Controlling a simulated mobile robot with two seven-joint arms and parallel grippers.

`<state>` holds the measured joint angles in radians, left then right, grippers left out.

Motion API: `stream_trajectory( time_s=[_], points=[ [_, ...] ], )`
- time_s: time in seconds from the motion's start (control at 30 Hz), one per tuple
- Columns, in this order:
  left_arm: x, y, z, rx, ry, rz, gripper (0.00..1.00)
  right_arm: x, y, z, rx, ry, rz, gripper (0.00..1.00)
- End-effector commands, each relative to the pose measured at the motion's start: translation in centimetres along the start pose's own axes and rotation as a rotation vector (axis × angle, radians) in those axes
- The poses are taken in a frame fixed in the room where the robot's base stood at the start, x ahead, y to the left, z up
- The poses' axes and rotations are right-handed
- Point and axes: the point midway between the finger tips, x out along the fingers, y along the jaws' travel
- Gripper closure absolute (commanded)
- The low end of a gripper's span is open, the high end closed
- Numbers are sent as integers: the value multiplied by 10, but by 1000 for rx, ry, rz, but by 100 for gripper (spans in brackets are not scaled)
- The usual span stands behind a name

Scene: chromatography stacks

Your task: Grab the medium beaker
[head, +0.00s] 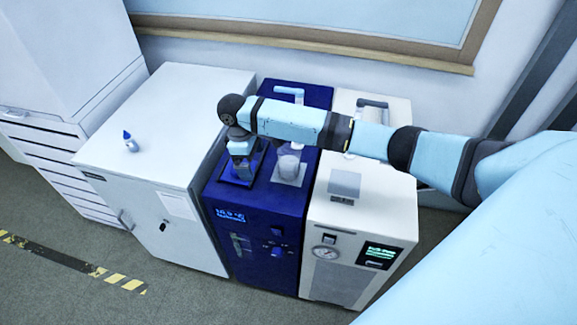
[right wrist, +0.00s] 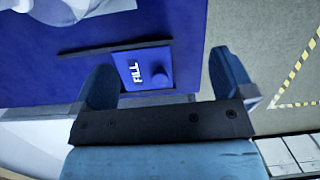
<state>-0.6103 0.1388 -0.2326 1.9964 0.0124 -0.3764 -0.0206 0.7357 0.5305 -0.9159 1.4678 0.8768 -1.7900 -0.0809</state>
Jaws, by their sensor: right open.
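A clear, pale beaker (head: 288,164) stands on top of the dark blue unit (head: 262,205) in the head view, just right of my right gripper. I take it for the medium beaker, though no other beaker shows clearly for comparing size. My right gripper (head: 241,166) points down over the left part of the blue unit's top, apart from the beaker. In the right wrist view the right gripper (right wrist: 166,82) is open and empty, with a blue cap marked FILL (right wrist: 144,70) below and between its fingers. My left gripper is not in view.
A white cabinet (head: 165,120) with a small blue-capped bottle (head: 130,143) stands left of the blue unit. A white unit with a gauge (head: 345,215) stands right of it. My right arm crosses above both units. The wall and window ledge are behind.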

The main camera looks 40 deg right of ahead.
Motion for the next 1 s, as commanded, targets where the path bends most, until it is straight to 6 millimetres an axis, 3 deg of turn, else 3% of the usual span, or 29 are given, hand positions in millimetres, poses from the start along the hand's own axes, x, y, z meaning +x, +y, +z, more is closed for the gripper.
stream_trajectory(
  time_s=[0.03, 0.1, 0.2, 0.3, 0.4, 0.7, 1.0],
  points=[
    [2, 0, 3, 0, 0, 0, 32, -18, 22, 7, 15, -52, 13, 0],
    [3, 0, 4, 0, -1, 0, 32, -39, 41, 18, 30, -116, 16, 0],
    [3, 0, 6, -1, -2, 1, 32, -61, 58, 29, 46, -178, 13, 0],
    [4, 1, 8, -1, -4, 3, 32, -70, 67, 36, 56, -211, 10, 0],
    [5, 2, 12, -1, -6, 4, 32, -63, 69, 40, 58, -224, 7, 0],
    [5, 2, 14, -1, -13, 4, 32, -10, 70, 53, 59, -223, 7, 0],
    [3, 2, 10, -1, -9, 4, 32, 15, 71, 59, 59, -222, 8, 0]
  ],
)
